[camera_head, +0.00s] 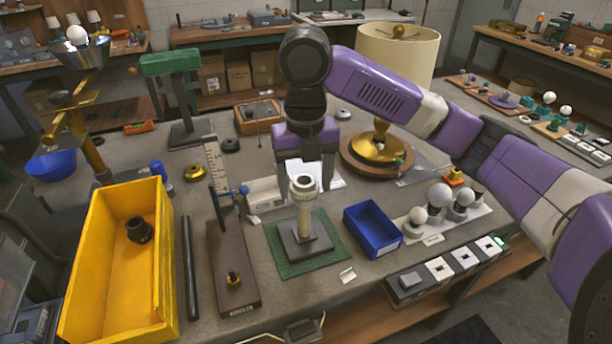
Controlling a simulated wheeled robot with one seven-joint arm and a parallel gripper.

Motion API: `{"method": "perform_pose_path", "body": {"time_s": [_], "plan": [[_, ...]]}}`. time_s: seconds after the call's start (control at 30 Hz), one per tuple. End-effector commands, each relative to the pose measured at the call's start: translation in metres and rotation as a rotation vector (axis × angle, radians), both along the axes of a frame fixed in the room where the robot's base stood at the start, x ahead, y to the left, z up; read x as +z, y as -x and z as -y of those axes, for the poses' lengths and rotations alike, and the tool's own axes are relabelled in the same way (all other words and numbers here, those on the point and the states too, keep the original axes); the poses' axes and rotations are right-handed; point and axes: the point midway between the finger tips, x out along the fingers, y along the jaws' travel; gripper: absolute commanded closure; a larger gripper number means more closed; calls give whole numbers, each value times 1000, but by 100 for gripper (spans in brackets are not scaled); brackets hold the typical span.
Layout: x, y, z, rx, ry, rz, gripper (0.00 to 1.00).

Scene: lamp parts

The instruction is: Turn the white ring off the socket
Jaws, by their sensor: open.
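The white ring (303,182) sits around the socket at the top of an upright pale post (304,215). The post rises from a dark square base (305,239) on a green mat (285,262). My gripper (305,172) points down with its fingers spread, one on the left and one on the right of the ring in the picture. Nothing is held between them. The fingertips appear close to the ring's height, partly behind it, but I cannot tell whether they touch it. The socket itself is mostly hidden by the ring.
A yellow bin (165,270) with a dark part stands at the left. A blue tray (372,230) and a white holder with several bulbs (440,195) are right of the mat. A ruler stand (215,170) is close on the left. A gold lamp base (380,148) stands behind.

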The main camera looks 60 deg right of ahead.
Motion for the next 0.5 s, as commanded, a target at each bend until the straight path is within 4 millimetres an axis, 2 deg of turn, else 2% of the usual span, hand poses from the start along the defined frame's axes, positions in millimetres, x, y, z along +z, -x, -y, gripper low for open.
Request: {"method": "perform_pose_path", "body": {"time_s": [0.27, 0.5], "plan": [[1, 0, -1, -58, -1, -1, 32], [2, -2, -1, -185, -1, 0, 32]]}}
